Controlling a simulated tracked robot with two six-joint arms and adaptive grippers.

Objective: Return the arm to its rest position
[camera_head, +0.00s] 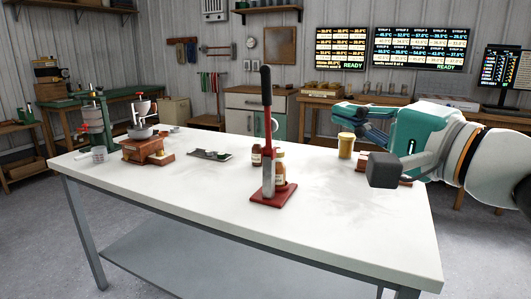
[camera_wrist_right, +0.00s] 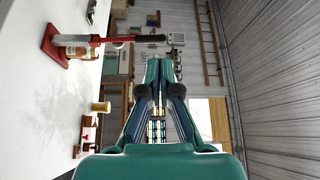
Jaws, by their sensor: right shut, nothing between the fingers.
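My right arm reaches in from the right in the head view. Its teal gripper (camera_head: 350,110) is held in the air over the right end of the white table (camera_head: 340,215), above a yellow jar (camera_head: 346,151). The gripper's fingers are shut with nothing between them. In the right wrist view, the gripper (camera_wrist_right: 161,70) points away from the camera, and its fingers are clear of the table and the things on it. My left arm and gripper are not in view.
A red-based lever press (camera_head: 272,195) stands mid-table with small brown bottles (camera_head: 279,158) behind it. A wooden grinder (camera_head: 147,150) and a small dark tray (camera_head: 210,154) are to the left. A small wooden item near the arm is partly hidden. The front of the table is clear.

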